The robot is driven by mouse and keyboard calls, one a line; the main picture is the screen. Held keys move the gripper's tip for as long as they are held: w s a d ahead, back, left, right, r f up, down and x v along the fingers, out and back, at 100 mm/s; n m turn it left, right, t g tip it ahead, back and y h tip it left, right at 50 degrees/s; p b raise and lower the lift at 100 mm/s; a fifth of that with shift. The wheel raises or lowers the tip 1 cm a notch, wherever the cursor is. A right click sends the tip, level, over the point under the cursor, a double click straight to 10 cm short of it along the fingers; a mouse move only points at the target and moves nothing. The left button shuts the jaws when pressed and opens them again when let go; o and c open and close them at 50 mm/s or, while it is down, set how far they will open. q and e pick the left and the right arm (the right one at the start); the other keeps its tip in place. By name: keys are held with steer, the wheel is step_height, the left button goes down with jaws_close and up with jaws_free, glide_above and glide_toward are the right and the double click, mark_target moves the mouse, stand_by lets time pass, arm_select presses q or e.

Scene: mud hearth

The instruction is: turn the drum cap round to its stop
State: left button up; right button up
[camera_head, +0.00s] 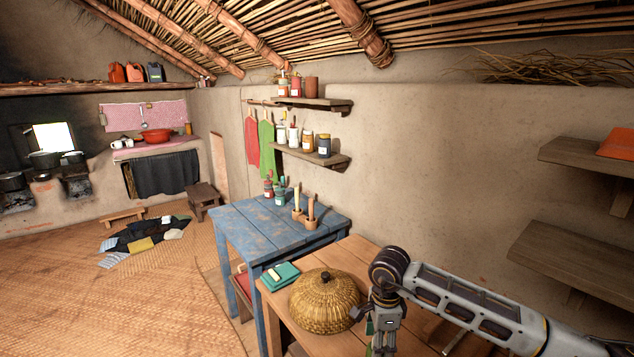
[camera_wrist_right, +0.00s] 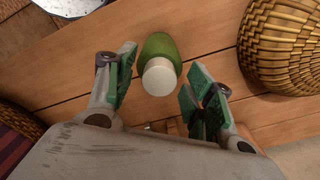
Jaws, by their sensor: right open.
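A green container (camera_wrist_right: 163,46) with a round off-white cap (camera_wrist_right: 159,76) shows in the right wrist view; this appears to be the drum and its cap. It stands on the brown wooden table (camera_wrist_right: 65,62). My right gripper (camera_wrist_right: 164,90) is open, with its green-padded fingers apart on either side of the cap, and no contact shows. In the head view the right gripper (camera_head: 381,342) points down over the table's right part, beside a woven basket lid. There the drum is hidden or cannot be made out. My left gripper is not in view.
The domed woven lid (camera_head: 324,303) sits close left of the right gripper. A teal folded cloth (camera_head: 281,275) lies behind it. A blue table (camera_head: 270,228) holds bottles and wooden holders. Wall shelves (camera_head: 572,260) jut out at the right.

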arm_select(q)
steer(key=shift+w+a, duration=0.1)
arm_select(e)
steer(key=shift+r, duration=0.35)
step_height(320, 180, up, 2)
steer(key=shift+r+p, duration=0.1)
steer(key=shift+p, duration=0.45)
steer(key=shift+r, duration=0.2)
steer(key=shift+r+p, duration=0.35)
steer(key=shift+r, duration=1)
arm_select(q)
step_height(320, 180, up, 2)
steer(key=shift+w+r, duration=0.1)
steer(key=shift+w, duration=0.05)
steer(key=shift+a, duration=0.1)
